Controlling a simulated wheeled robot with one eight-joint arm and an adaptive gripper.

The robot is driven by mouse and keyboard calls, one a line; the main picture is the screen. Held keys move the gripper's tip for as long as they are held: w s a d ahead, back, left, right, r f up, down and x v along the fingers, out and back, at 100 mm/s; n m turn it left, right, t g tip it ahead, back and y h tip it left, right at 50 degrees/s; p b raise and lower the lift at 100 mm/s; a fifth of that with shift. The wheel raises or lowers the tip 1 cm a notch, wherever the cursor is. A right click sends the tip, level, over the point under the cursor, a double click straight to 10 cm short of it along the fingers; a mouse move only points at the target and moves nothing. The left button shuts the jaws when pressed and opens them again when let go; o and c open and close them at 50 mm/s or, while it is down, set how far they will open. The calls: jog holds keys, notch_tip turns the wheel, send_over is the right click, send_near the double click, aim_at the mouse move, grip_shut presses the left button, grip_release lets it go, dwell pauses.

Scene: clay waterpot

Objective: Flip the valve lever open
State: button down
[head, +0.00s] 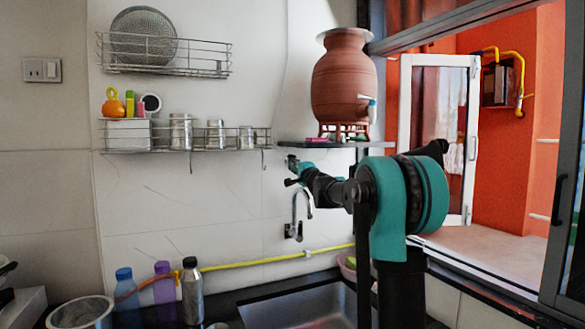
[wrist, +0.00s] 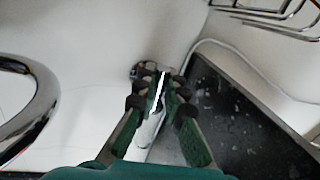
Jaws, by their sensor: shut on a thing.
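My gripper (head: 291,172) reaches to the white wall, just below the dark shelf and above the curved chrome faucet (head: 296,208). In the wrist view its green fingers with dark pads (wrist: 160,88) are closed in on a narrow bright white piece, which looks like the valve lever (wrist: 158,92). A pale, shiny cylindrical part (wrist: 146,133) shows between the fingers. A small dark and metal fitting (wrist: 139,71) is at the wall just past the fingertips. The fingers hide much of the valve, so I cannot tell the lever's angle.
The clay pot (head: 343,80) stands on the dark shelf (head: 315,146) just above my gripper. Wire racks (head: 165,68) with cups hang left. The sink (head: 300,308) and bottles (head: 192,292) are below. The open window (head: 436,120) is at the right.

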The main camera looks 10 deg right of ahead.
jog(key=shift+r+m, duration=0.2)
jog(key=shift+m, duration=0.5)
jog(key=shift+d, duration=0.1)
jog(key=c, duration=1.6)
grip_release()
jog(key=v, duration=1.2)
